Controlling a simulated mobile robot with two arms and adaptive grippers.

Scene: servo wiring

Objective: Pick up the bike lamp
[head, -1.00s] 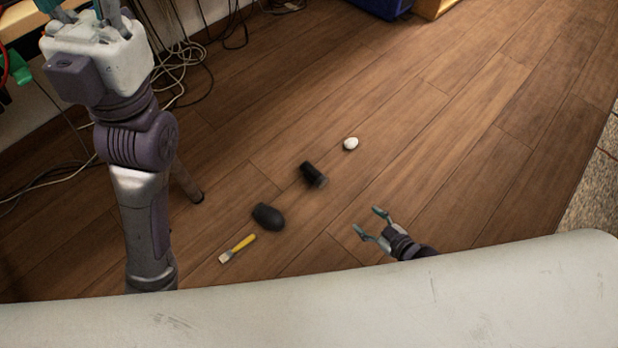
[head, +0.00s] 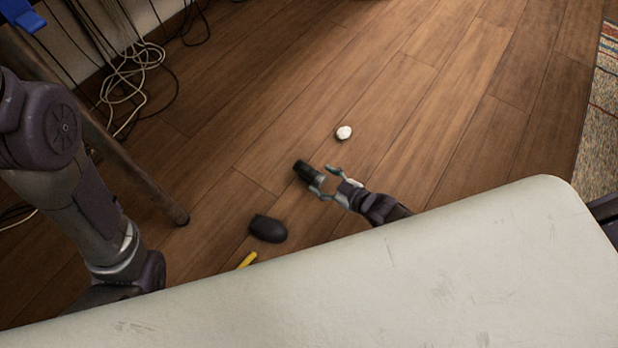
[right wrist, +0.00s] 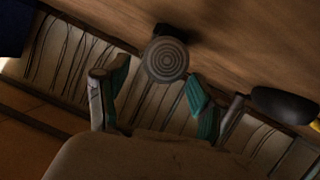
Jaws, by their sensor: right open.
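The bike lamp (head: 302,168) is a short black cylinder lying on the wooden floor, just beyond the tips of my right gripper (head: 325,181) in the head view. In the right wrist view its round face with concentric rings (right wrist: 165,60) shows between the fingers of my right gripper (right wrist: 157,82). My right gripper is open, with its teal-tipped fingers pointed at the lamp. Its fingers are apart and nothing is gripped. My left arm shows at the left of the head view, but its gripper is out of the picture.
A dark rounded object (head: 268,229) lies nearer on the floor, with a yellow handle (head: 247,260) beside it, partly hidden by my pale body. A small white object (head: 344,132) lies beyond the lamp. Cables (head: 130,75) hang at the upper left. The upper middle floor is clear.

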